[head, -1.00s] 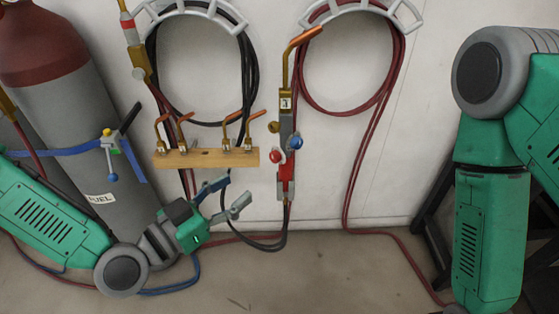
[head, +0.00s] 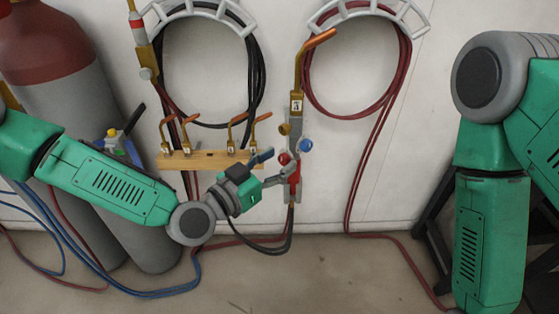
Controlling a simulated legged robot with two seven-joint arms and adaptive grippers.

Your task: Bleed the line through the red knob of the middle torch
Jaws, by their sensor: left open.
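The middle torch (head: 297,104) hangs upright on the wall, with a copper tip, a brass body and a red lower handle. Its red knob (head: 284,159) sits on the left side and its blue knob (head: 306,145) on the right. My left gripper (head: 272,168) is open just left of the torch, its fingertips close to the red knob and the red handle. I cannot tell whether a finger touches them. My right gripper is out of view; only my right arm shows at the right.
A wooden rack (head: 205,160) with several copper nozzles is just above and left of my left gripper. Another torch (head: 138,40) hangs at upper left. Gas cylinders (head: 75,110) stand at left. Black hose (head: 258,75) and red hose (head: 398,75) hang coiled on wall brackets.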

